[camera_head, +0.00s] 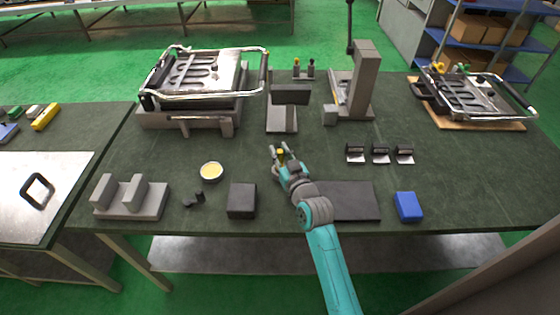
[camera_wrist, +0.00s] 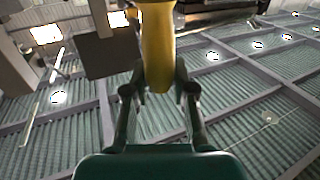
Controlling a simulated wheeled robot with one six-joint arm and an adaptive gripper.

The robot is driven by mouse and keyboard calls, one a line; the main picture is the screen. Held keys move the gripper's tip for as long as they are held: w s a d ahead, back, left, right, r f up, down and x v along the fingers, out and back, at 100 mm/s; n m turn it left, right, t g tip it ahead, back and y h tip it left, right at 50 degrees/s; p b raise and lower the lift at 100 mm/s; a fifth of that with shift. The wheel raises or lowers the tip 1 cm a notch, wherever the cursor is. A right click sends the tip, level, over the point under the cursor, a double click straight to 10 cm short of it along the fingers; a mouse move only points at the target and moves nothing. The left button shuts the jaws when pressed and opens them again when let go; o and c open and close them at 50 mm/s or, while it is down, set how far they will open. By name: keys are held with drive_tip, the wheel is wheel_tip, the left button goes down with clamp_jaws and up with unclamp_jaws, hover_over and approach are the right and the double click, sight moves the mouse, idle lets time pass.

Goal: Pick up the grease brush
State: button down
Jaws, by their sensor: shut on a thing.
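The grease brush shows as a yellow handle (camera_head: 281,154) at my gripper (camera_head: 279,150) in the head view, over the middle of the green table. In the wrist view the yellow handle (camera_wrist: 157,45) stands between the two fingers of my gripper (camera_wrist: 160,85), which are shut on it. The handle runs up out of the top of that picture. The bristles cannot be made out in either view.
A round dish with yellow contents (camera_head: 211,171) stands left of my gripper. A dark block (camera_head: 242,200) and a dark flat plate (camera_head: 347,200) lie near the front edge. A grey angled stand (camera_head: 283,119) is behind my gripper. A blue block (camera_head: 408,206) sits at right.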

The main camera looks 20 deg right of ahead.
wheel_tip(320, 180, up, 10)
drive_tip(key=shift+r, duration=0.1)
idle(0.4)
idle(2.3)
